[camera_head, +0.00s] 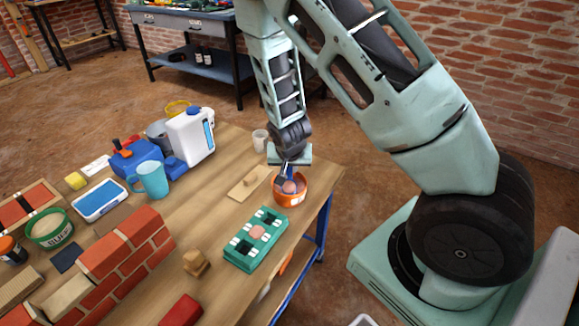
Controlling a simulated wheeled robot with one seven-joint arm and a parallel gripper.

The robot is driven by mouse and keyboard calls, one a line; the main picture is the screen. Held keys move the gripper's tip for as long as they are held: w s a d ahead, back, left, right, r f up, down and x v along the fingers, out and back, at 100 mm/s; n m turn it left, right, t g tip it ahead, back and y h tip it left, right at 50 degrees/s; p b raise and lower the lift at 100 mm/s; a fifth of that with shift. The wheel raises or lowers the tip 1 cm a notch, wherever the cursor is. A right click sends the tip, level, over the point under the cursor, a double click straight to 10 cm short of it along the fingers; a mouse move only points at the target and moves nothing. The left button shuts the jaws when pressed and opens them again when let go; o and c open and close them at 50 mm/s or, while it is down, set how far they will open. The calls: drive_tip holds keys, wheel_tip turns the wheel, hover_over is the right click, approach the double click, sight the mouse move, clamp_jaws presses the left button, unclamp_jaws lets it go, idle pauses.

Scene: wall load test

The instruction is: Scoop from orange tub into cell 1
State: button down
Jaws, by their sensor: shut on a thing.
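The orange tub (291,199) stands near the right edge of the wooden table. Something pinkish shows inside it. My gripper (288,168) is directly above the tub, pointing down, shut on a small bluish tool, apparently a scoop (286,181). The scoop's lower end is inside the tub's rim; its load cannot be told. A teal block (235,262) with several cells lies left of and nearer than the tub. Its middle shows a round pink patch, with dark cells on either side. White labels sit around the cells, too small to read, so I cannot tell which is cell 1.
A flat wooden piece (249,183) lies left of the tub, and a white cup (259,140) stands behind it. A small wooden block (196,263) and a brick wall (130,262) stand left of the teal block. A white jug (190,137) and turquoise mug (151,180) stand farther back.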

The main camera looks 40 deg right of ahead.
sight(290, 168)
drive_tip(key=shift+r+p, duration=2.4)
drive_tip(key=shift+r, duration=0.45)
drive_tip(key=shift+w+d+r+g+y+p, duration=0.15)
drive_tip(key=shift+d+r+g+y+p, duration=0.15)
drive_tip(key=shift+g+p, duration=0.2)
drive_tip(key=shift+w+r+g+y, duration=0.25)
drive_tip(key=shift+w+g+y, duration=0.05)
drive_tip(key=shift+g+y, duration=0.1)
